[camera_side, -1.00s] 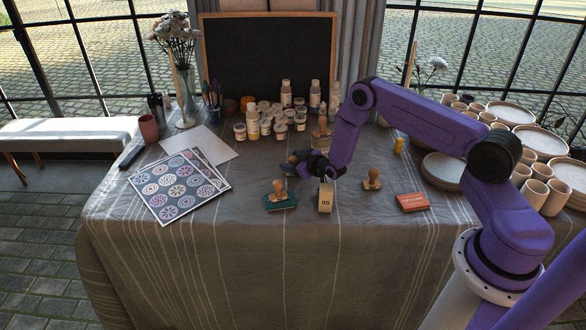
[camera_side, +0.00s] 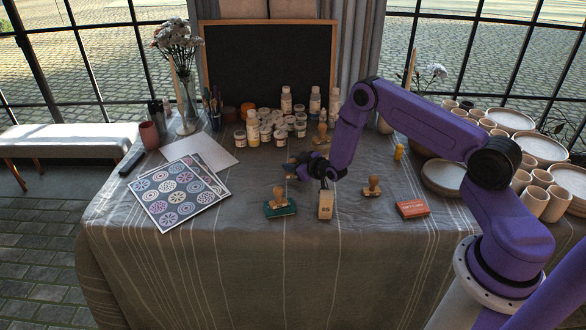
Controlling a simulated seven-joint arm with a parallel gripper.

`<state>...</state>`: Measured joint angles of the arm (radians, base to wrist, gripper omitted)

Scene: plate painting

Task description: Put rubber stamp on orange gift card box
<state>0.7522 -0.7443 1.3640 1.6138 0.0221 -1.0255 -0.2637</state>
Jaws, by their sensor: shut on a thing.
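A wooden-handled rubber stamp (camera_side: 372,186) stands between the block and the orange box. Another wooden stamp (camera_side: 279,196) stands on a green box (camera_side: 280,210) to the left. A further wooden stamp (camera_side: 321,134) stands behind my gripper.
Paint jars (camera_side: 265,127) and bottles crowd the back before a blackboard (camera_side: 268,68). Patterned sheets (camera_side: 178,193) lie left. Stacked plates (camera_side: 442,176) and cups (camera_side: 534,196) fill the right. The front cloth is clear.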

